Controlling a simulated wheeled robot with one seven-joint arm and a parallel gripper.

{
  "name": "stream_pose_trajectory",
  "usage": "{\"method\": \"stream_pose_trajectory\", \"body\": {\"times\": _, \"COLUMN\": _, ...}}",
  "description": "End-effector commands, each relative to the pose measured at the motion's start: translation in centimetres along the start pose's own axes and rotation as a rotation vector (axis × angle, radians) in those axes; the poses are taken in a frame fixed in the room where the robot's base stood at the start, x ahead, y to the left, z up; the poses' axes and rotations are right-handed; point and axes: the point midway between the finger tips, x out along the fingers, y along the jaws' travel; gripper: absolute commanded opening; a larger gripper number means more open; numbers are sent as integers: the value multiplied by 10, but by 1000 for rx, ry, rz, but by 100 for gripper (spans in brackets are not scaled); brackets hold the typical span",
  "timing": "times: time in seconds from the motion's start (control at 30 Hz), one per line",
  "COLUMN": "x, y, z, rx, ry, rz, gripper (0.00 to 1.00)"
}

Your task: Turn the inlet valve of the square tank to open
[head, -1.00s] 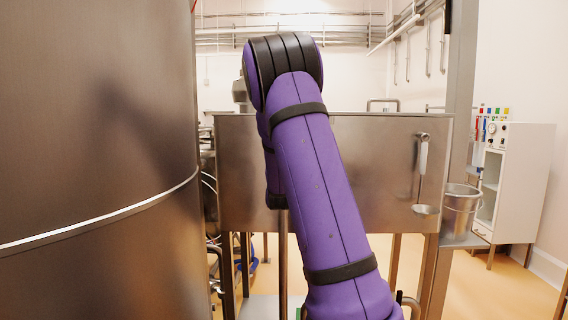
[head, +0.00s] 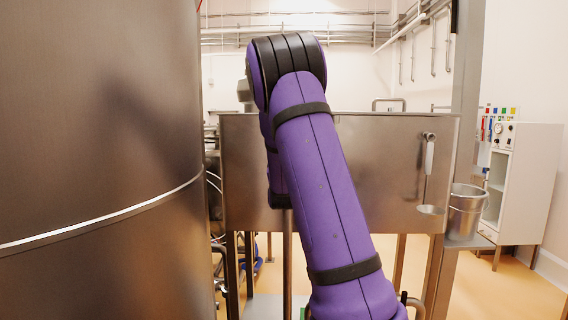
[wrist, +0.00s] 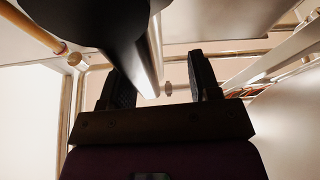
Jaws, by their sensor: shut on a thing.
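A steel box-shaped tank (head: 370,165), which I take as the square tank, stands behind my purple arm in the head view. My arm hides part of its front, and I cannot pick out the inlet valve there. My gripper itself is hidden in the head view. In the wrist view my gripper (wrist: 160,78) has a dark finger on each side of a dark, rounded handle-like part (wrist: 105,40) with a bright metal edge. It is shut on this part, though the contact is hard to see. I cannot tell whether this is the valve's handle or how it is turned.
A large round steel vessel (head: 95,150) fills the left of the head view, close to my arm. A ladle (head: 429,175) hangs on the box tank's front. A steel bucket (head: 465,215) and a white cabinet (head: 528,180) stand at the right. Metal pipes surround my gripper.

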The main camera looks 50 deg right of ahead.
Motion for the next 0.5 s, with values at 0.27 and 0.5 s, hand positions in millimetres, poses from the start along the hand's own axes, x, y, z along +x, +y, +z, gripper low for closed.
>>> {"method": "stream_pose_trajectory", "body": {"times": 0.27, "x": -3, "y": -2, "z": -2, "rx": 2, "ry": 4, "rz": -5, "gripper": 49}}
{"method": "stream_pose_trajectory", "body": {"times": 0.5, "x": -36, "y": -2, "z": -1, "rx": 2, "ry": 0, "rz": -5, "gripper": 49}}
